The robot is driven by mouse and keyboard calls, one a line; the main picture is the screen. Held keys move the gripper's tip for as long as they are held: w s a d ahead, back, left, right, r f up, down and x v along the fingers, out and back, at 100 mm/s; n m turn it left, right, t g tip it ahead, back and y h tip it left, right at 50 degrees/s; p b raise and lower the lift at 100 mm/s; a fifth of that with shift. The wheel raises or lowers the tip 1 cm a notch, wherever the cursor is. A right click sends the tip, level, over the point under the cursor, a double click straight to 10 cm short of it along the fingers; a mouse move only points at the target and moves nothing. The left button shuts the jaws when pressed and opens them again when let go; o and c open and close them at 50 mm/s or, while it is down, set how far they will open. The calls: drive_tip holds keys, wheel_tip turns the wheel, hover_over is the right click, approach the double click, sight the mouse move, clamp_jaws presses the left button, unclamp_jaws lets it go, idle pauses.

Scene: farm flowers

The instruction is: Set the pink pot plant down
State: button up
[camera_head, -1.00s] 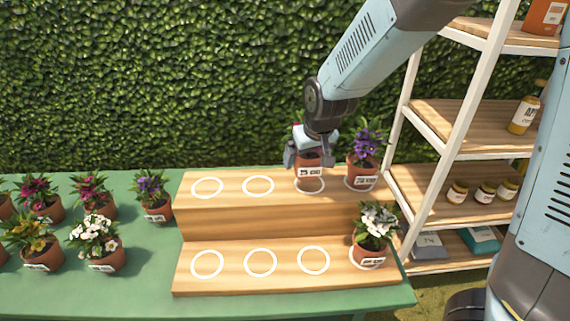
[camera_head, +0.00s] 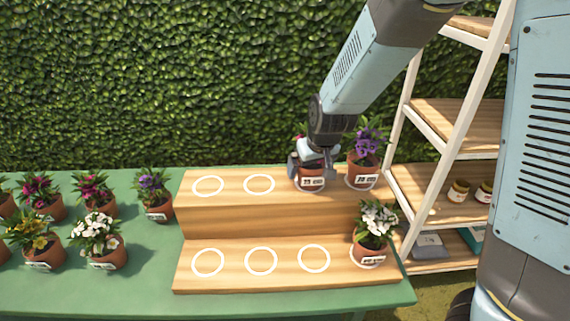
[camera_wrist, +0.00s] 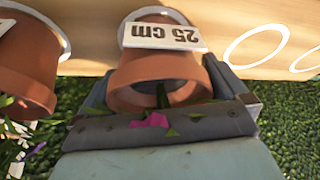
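The pink pot plant (camera_head: 311,182) is an upright terracotta pot on the upper step, over the third white ring from the left. In the wrist view the pot (camera_wrist: 160,77) carries a "25 cm" label, and the white ring curves around its base. A pink petal shows at the gripper; most of the flower is hidden. My gripper (camera_head: 311,164) comes from above. Its fingers (camera_wrist: 162,92) lie close against both sides of the pot's rim, shut on it. The pot looks at or very near the step's surface; contact is not clear.
A purple pot plant (camera_head: 363,172) stands close to the right on the upper step, and a white one (camera_head: 374,237) on the lower step (camera_head: 225,287). Other rings are empty. Several potted flowers stand on the green table (camera_head: 150,283) at left. A shelf rack (camera_head: 455,125) stands at right.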

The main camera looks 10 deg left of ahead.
drive_tip(key=shift+s+r, duration=0.1)
drive_tip(key=shift+r, duration=0.25)
drive_tip(key=v, duration=1.1)
drive_tip(key=shift+d+r, duration=0.15)
drive_tip(key=shift+r, duration=0.05)
